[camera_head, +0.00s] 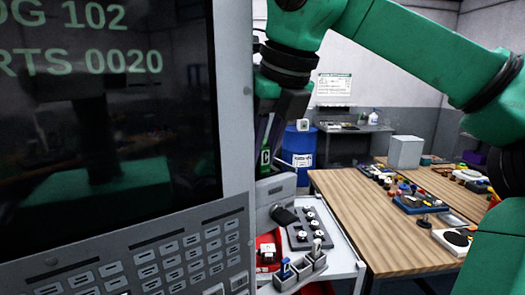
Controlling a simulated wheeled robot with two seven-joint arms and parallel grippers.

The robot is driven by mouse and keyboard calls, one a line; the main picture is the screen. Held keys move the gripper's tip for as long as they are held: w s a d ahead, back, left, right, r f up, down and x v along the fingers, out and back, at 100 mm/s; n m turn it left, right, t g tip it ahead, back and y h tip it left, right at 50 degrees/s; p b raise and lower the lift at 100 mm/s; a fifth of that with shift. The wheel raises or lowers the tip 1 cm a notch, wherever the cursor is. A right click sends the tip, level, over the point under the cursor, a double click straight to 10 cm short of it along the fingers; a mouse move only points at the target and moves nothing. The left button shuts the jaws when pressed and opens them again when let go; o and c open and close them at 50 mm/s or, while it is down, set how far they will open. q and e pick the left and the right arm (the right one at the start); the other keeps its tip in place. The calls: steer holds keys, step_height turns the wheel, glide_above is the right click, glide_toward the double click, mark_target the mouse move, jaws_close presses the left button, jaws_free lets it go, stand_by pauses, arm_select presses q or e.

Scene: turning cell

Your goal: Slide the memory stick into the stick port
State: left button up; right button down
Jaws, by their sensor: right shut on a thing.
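The control panel (232,110) fills the left of the view, with a dark screen and a keypad below it. My right gripper (265,150) comes in from the right and points down close beside the panel's right edge. The stick port does not show. I cannot tell whether the stick touches the panel. My left gripper is not in view.
A white cart (343,262) below holds a grey tray (298,241) of round parts, a red bin (266,240) and small grey bins (306,268). A wooden table (385,240) with many small items stands right. A blue barrel (298,148) stands behind.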

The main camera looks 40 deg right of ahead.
steer(key=c, duration=0.6)
jaws_free()
steer(key=shift+f, duration=0.2)
steer(key=shift+c, duration=0.2)
steer(key=shift+s, duration=0.1)
steer(key=p+v, duration=0.4)
steer(key=v, duration=1)
steer(key=shift+r, duration=0.4)
steer(key=shift+d, duration=0.1)
